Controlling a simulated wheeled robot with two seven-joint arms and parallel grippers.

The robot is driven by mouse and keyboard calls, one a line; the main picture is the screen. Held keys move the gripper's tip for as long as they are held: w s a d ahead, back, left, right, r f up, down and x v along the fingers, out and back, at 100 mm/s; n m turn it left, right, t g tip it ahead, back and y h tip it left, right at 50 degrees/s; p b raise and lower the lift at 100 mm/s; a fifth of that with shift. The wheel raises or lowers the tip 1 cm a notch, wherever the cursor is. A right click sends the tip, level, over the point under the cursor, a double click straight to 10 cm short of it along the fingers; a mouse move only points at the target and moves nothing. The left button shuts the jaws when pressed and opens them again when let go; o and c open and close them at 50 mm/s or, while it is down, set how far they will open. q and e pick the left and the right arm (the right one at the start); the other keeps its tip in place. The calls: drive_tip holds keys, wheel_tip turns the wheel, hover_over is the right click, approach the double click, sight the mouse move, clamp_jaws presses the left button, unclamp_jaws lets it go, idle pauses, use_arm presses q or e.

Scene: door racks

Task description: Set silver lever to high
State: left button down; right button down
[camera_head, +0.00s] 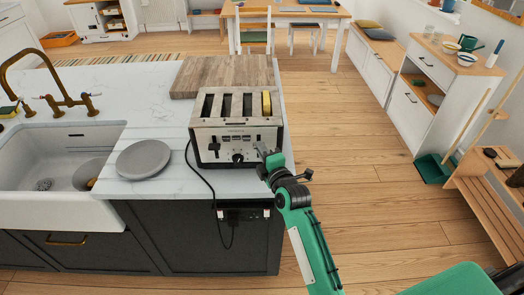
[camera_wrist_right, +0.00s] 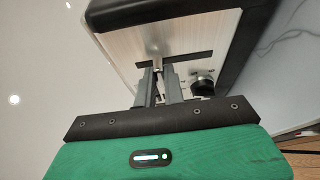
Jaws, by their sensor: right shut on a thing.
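A silver four-slot toaster (camera_head: 236,113) stands on the white counter near its right edge, its front toward me. Its front has buttons and a dark knob, which also shows in the wrist view (camera_wrist_right: 203,86). My right gripper (camera_head: 266,158) is at the lower right of the toaster's front. In the wrist view my right gripper (camera_wrist_right: 159,76) is shut on the silver lever (camera_wrist_right: 155,50), which sticks out of a dark slot in the brushed metal front. In the head view the gripper hides the lever. My left gripper is not in view.
A yellowish slice (camera_head: 266,103) sits in the toaster's right slot. A wooden board (camera_head: 215,72) lies behind the toaster. A grey plate (camera_head: 143,158) and a white sink (camera_head: 50,160) are to the left. A black cord runs down the counter front to an outlet (camera_head: 243,214).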

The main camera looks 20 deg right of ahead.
drive_tip(key=shift+r+p, duration=0.95)
drive_tip(key=shift+r, duration=0.35)
drive_tip(key=c, duration=1.5)
unclamp_jaws()
drive_tip(key=shift+s+f, duration=0.15)
drive_tip(key=shift+s, duration=0.15)
drive_tip(key=s+b, duration=0.1)
drive_tip(key=s, duration=0.3)
drive_tip(key=s+d+b, duration=0.1)
drive_tip(key=s, duration=0.3)
drive_tip(key=s+b, duration=0.2)
drive_tip(key=s, duration=0.3)
drive_tip(key=shift+s+d, duration=0.1)
drive_tip(key=shift+d, duration=0.15)
